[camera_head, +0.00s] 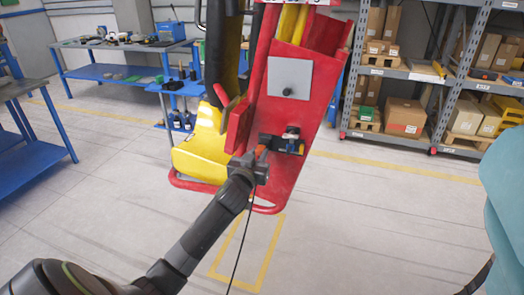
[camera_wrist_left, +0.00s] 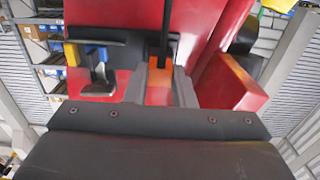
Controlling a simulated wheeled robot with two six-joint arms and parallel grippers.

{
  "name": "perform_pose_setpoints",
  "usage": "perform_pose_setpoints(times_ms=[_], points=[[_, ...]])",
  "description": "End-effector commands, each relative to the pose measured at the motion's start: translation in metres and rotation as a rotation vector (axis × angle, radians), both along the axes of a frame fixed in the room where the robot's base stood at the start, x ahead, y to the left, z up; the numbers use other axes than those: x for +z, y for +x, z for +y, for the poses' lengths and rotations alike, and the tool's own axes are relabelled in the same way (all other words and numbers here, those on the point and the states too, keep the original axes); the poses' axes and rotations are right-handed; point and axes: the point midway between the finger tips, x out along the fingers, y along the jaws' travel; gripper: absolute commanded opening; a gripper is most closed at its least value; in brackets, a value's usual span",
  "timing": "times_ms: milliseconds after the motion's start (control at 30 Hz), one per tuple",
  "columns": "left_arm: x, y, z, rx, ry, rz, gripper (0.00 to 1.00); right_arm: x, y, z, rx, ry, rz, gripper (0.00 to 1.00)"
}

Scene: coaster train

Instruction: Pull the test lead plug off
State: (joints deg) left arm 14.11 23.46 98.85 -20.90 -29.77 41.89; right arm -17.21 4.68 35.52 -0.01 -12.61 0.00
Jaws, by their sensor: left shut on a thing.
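A red coaster train car (camera_head: 300,85) stands upright in front of me. My left gripper (camera_head: 260,156) is at its lower front, shut on a small orange plug (camera_head: 262,150). In the left wrist view the plug (camera_wrist_left: 159,84) sits between the two grey fingers (camera_wrist_left: 159,90). A dark narrow strip (camera_wrist_left: 165,42) runs up from the plug against the red face. A thin black lead (camera_head: 239,250) hangs down from the gripper. Whether the plug is still seated is hidden. My right gripper is not in view.
A dark bracket with a blue and yellow part (camera_head: 291,146) is just right of the gripper; it shows in the left wrist view (camera_wrist_left: 98,68). A yellow seat shell (camera_head: 200,148) is at left. Blue benches (camera_head: 120,72) and shelves (camera_head: 440,75) stand behind. The front floor is clear.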

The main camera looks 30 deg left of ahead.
Motion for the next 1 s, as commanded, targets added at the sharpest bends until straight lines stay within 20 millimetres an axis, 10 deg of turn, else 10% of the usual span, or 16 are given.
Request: perform_pose_setpoints(times_ms=[1000], points=[[0.000,-0.024,-0.006,0.000,-0.001,0.002,0.00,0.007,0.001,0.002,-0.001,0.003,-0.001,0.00]])
